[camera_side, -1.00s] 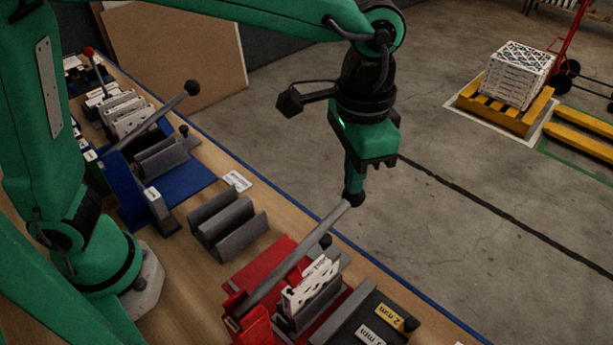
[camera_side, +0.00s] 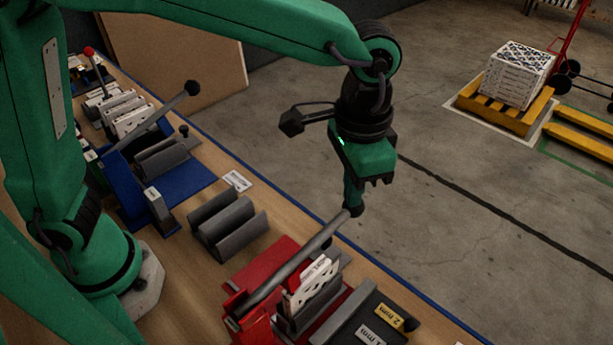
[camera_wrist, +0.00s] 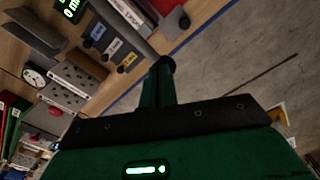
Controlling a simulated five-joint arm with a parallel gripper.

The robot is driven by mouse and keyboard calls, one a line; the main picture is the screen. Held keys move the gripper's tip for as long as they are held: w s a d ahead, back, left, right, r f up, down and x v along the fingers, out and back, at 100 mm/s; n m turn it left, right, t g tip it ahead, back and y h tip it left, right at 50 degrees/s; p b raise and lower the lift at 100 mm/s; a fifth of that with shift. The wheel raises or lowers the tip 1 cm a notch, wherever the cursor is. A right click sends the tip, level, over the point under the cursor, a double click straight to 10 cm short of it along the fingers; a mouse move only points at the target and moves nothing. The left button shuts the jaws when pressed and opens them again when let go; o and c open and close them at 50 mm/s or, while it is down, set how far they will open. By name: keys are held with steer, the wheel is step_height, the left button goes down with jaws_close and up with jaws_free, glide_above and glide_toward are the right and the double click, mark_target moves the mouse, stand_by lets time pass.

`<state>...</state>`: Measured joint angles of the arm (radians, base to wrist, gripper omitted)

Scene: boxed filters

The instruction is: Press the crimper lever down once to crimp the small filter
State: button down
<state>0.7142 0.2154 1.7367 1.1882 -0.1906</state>
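The red crimper (camera_side: 268,262) stands on the bench, front centre of the side view. Its long grey lever (camera_side: 290,268) slants up and right to a dark knob at the end. The lever also shows in the wrist view (camera_wrist: 131,27). A white filter (camera_side: 314,286) stands upright in the grey holder beside the lever. My gripper (camera_side: 353,206) points down with its fingers together at the lever's knob end. In the wrist view my gripper (camera_wrist: 162,82) looks shut against the knob, which its fingers partly hide. I see nothing held between them.
A blue crimper (camera_side: 125,190) with its lever raised stands to the left. An empty grey rack (camera_side: 228,226) sits between the crimpers. A dark holder with "2 mm" and "1 mm" labels (camera_side: 390,316) lies right of the red crimper. Open floor lies beyond the blue bench edge.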

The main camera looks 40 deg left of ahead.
steer(key=shift+f, duration=0.45)
steer(key=shift+r, duration=0.1)
step_height(320, 180, up, 10)
stand_by(1.5)
steer(key=s+a+f+n+t, duration=0.2)
steer(key=s+a, duration=0.1)
steer(key=a, duration=0.6)
steer(key=s+a+f+n+t, duration=0.1)
steer(key=s+a+f+n, duration=0.1)
steer(key=a, duration=0.7)
steer(key=s+a+f+n+t, duration=0.2)
steer(key=s+a, duration=0.3)
steer(key=a, duration=0.5)
steer(key=shift+t, duration=0.3)
